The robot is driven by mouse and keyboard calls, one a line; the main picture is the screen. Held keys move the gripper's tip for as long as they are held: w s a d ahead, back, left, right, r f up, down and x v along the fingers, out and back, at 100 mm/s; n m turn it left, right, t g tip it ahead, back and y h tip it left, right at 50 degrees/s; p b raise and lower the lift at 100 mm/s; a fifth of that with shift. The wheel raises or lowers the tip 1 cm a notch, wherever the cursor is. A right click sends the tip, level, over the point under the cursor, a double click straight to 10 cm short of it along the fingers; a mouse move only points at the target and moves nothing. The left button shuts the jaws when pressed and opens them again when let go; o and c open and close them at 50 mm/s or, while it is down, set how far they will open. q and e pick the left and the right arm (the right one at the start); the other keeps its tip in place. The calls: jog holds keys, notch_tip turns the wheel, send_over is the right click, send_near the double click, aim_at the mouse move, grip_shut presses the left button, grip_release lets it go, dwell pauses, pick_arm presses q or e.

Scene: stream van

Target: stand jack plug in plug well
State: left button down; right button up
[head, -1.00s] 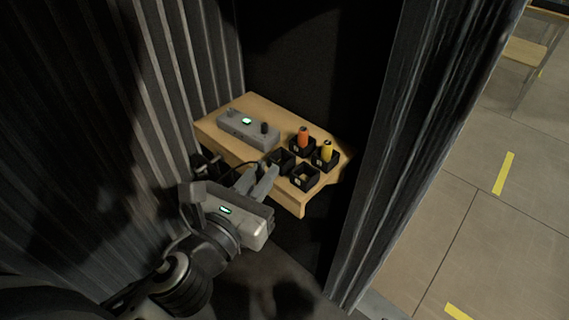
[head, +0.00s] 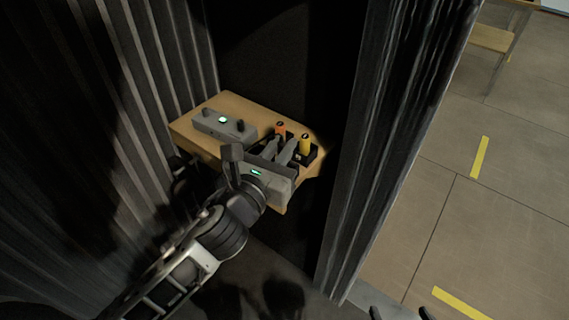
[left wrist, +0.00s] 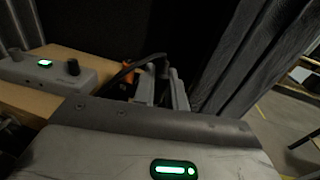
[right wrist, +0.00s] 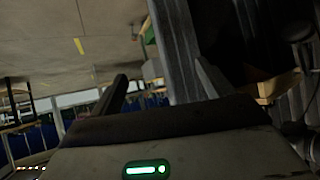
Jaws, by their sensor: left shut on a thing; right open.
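My left gripper (head: 281,149) is over the black plug wells on the wooden shelf, shut on a jack plug that its fingers mostly hide. A black cable (left wrist: 130,66) arcs from between the fingers in the left wrist view. An orange plug (head: 280,129) and a yellow plug (head: 305,144) stand upright in the rear wells. The yellow plug's black well (head: 314,155) shows partly; the front wells are hidden behind my gripper. I cannot tell whether the held plug touches a well. My right gripper (right wrist: 162,75) is open and empty, away from the shelf.
The wooden shelf (head: 190,131) carries a grey box (head: 224,127) with a green light and dark knobs at its left. Open tiled floor (head: 430,200) lies to the right.

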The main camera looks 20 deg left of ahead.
pick_arm(q)
jog(key=shift+w+f, duration=0.45)
jog(key=shift+f, duration=0.15)
jog(key=shift+w+d+f+b, duration=0.1)
jog(key=shift+f+b, duration=0.5)
jog(key=shift+f, duration=1)
jog(key=shift+f, duration=0.1)
jog(key=shift+f, duration=0.15)
jog(key=c, duration=1.4)
grip_release()
jog(key=shift+c, duration=0.2)
